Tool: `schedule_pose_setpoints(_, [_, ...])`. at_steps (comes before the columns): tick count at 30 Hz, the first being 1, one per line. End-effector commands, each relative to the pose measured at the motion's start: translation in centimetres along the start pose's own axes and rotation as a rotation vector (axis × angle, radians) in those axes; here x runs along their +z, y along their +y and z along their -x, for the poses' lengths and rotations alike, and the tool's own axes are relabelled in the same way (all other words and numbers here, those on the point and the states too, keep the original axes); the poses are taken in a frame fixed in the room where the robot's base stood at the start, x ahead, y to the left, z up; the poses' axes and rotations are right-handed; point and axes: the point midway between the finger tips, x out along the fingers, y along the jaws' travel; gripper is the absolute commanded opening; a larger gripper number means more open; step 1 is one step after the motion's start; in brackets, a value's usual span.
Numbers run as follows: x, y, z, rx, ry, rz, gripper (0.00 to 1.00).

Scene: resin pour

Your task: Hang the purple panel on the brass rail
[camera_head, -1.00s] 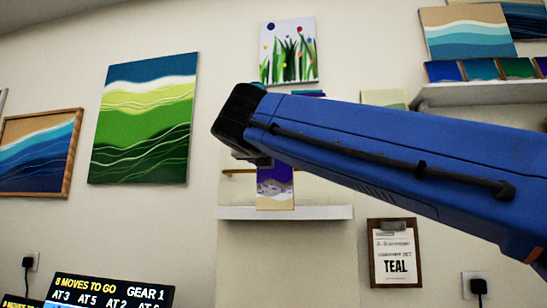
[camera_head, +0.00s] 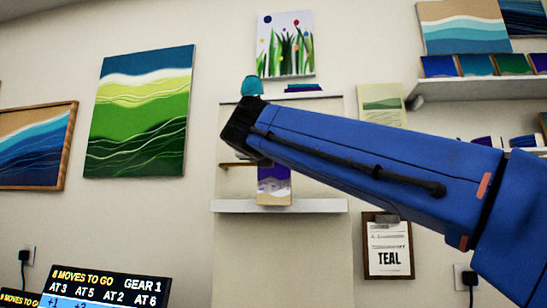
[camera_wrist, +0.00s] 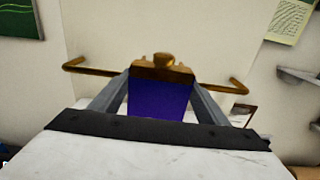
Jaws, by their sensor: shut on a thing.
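The purple panel (camera_head: 274,188) hangs upright from my gripper, purple above with pale waves and a beige lower end. In the wrist view the purple panel (camera_wrist: 157,103) sits between my gripper's grey fingers (camera_wrist: 160,85), which are shut on it. A brass-coloured piece with a round knob tops the panel. The brass rail (camera_wrist: 90,71) runs across the wall behind the panel's top, its bent ends showing on both sides. Its left end also shows in the head view (camera_head: 231,165). Whether the panel touches the rail, I cannot tell. My arm hides the panel's top in the head view.
A white ledge (camera_head: 315,206) lies just at the panel's lower end. A teal cup-like thing (camera_head: 251,86) stands above the wrist. A clipboard reading TEAL (camera_head: 388,247) hangs at the lower right. A shelf with small panels (camera_head: 480,80) is at upper right.

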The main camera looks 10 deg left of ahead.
Motion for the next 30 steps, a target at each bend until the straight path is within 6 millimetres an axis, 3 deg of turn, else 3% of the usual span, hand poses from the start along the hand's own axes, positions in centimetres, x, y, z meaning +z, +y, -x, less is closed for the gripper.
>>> schedule_pose_setpoints(30, [0.1,-0.1,-1.6,-0.003,-0.015,0.005,0.43])
